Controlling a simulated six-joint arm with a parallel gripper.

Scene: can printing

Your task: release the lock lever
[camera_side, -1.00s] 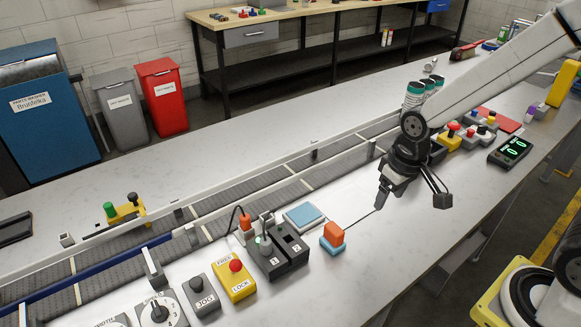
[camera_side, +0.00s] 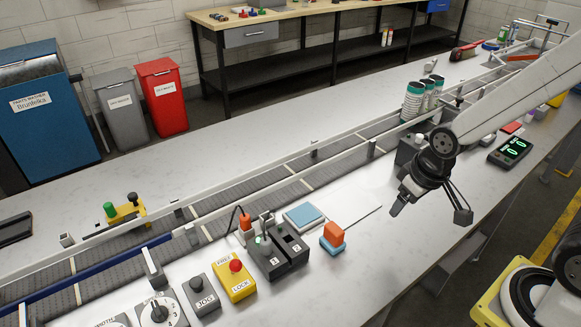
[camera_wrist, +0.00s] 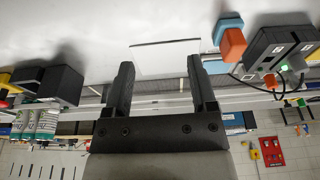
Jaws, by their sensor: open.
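The lock lever is a red knob (camera_side: 236,265) on a yellow box (camera_side: 240,288) marked FREE and LOCK, at the lower left of the side view. I cannot tell which label the knob is set to. The wrist view does not show this box. My gripper (camera_side: 430,212) is open and empty above the white table, well to the right of the yellow box and apart from it. In the wrist view its two dark fingers (camera_wrist: 160,70) stand wide apart with nothing between them.
A JOG box (camera_side: 201,295) and a black two-slot holder (camera_side: 278,250) with cables flank the yellow box. An orange block (camera_side: 333,233) on a blue pad stands between holder and gripper. The railed conveyor (camera_side: 235,190) runs behind. Cans (camera_side: 413,100) stand farther right.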

